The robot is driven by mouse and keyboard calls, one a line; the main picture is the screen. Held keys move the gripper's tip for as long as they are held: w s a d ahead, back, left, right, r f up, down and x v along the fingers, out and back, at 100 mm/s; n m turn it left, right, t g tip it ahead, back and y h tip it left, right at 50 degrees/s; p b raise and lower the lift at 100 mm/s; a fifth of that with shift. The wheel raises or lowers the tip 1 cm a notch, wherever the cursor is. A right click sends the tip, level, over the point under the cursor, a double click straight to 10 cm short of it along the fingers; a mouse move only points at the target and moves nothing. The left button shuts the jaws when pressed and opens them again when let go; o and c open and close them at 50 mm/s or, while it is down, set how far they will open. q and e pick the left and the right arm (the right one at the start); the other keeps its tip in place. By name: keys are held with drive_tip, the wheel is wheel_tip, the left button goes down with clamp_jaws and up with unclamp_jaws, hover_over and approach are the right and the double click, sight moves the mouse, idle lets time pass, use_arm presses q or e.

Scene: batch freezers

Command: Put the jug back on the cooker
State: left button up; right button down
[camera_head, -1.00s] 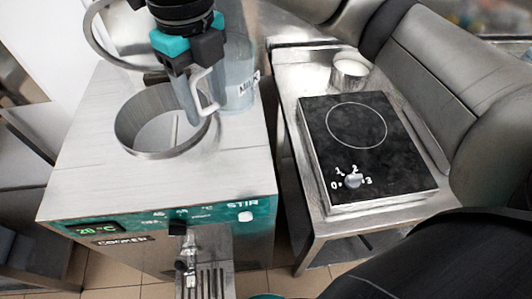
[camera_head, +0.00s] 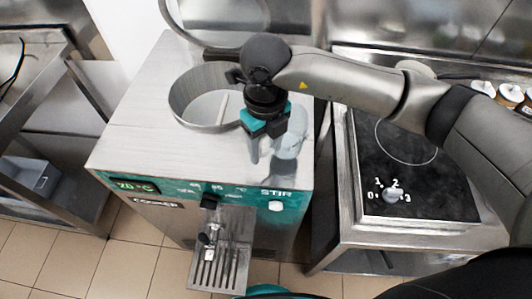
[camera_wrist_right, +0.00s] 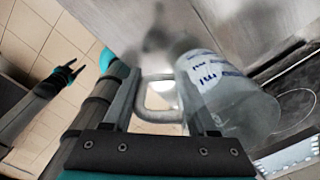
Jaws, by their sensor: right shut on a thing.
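The cooker (camera_head: 140,140) is a steel-topped machine with a teal front panel and a round opening (camera_head: 205,97) in its top. My right gripper (camera_head: 263,150) is shut on the handle of a clear jug (camera_head: 291,146), over the front right part of the cooker's top. The right wrist view shows the jug (camera_wrist_right: 238,105) with blue lettering and its handle (camera_wrist_right: 150,112) between the fingers. I cannot tell whether the jug's base touches the top. My left gripper (camera_wrist_right: 65,73) shows in the right wrist view, with its fingers apart and empty.
A black hotplate (camera_head: 395,165) with a dial stands on a steel table right of the cooker, partly behind my right arm. A round lid (camera_head: 215,15) is raised behind the opening. A drip grate (camera_head: 217,265) sticks out at the front. Several white-capped bottles (camera_head: 510,92) stand at far right.

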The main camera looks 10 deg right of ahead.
drive_tip(key=shift+f, duration=1.7)
drive_tip(key=shift+f, duration=0.15)
drive_tip(key=shift+c, duration=1)
unclamp_jaws()
wheel_tip(320, 180, up, 12)
drive_tip(key=shift+r, duration=0.2)
